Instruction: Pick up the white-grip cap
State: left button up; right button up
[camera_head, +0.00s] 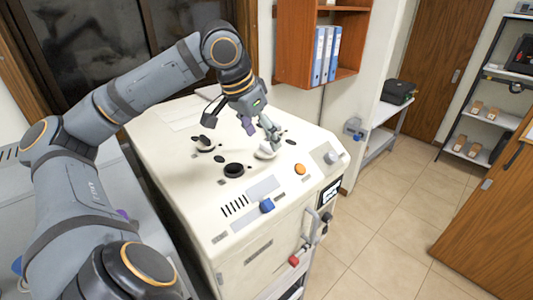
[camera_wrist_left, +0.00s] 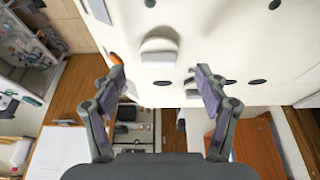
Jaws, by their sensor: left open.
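The white-grip cap (camera_head: 265,151) sits on the sloped top of the cream testing machine (camera_head: 195,215). It has a pale round base with a raised grip. My left gripper (camera_head: 261,132) is above it and just behind it, fingers spread and empty. In the left wrist view the cap (camera_wrist_left: 158,52) lies ahead of my open fingertips (camera_wrist_left: 161,76), roughly centred between them. The gap between fingers and cap is hard to judge. My right gripper is in neither view.
A dark-rimmed round fitting (camera_head: 234,170) and another dark fitting (camera_head: 204,143) stand left of the cap. A wooden wall cabinet (camera_head: 297,45) hangs behind.

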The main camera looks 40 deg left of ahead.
aim_at(265, 146)
pick_arm(q)
jog(key=x, duration=0.3)
jog(key=shift+s+d+f+b, duration=0.2)
jog(key=shift+d+f+b, duration=0.1)
jog(key=shift+b, duration=0.1)
jog(key=shift+w+a+f, duration=0.1)
jog(key=shift+w+a, duration=0.15)
jog(key=shift+s+d, duration=0.1)
jog(key=shift+s, duration=0.05)
jog(key=c, duration=0.9)
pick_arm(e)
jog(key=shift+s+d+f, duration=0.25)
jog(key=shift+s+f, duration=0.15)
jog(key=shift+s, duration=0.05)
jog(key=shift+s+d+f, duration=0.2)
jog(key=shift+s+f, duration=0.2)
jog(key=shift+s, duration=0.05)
